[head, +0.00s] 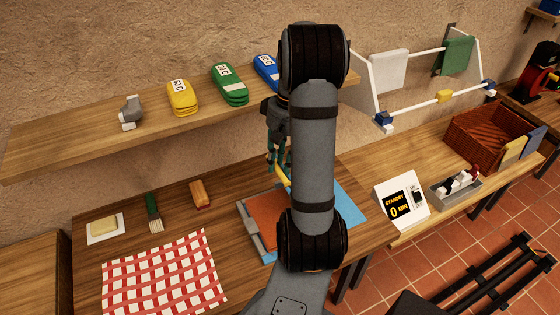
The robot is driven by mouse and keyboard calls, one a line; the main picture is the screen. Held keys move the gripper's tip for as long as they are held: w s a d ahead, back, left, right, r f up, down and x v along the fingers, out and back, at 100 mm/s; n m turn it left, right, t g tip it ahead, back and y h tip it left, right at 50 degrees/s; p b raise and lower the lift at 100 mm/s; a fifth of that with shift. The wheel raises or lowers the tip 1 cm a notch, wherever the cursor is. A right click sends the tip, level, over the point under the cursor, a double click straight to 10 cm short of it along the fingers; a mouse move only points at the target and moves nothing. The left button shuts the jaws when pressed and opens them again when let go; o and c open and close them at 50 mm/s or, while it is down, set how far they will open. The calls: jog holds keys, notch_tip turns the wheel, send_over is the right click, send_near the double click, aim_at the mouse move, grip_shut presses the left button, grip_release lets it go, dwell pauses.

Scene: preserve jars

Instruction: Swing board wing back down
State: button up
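A folding board lies on the wooden counter in the head view, with an orange-brown panel (265,218) at left and a light blue panel (347,203) at right. A grey strip (251,238) runs along its left edge. My arm crosses in front and hides the board's middle, so I cannot tell which wing is raised or flat. My gripper (276,162) is above the back of the board, with its fingers pointing down near a small yellow piece (284,177). I cannot tell whether the fingers touch that piece or how far apart they are.
A shelf (60,135) above holds yellow (182,98), green (229,84) and blue (266,70) packets. A checked cloth (165,275), a brush (152,212) and a butter-like block (103,226) lie left. A timer box (401,203), rack (432,50) and basket (485,135) stand right.

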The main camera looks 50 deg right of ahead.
grip_shut()
jog(key=shift+r, duration=0.1)
dwell(0.6)
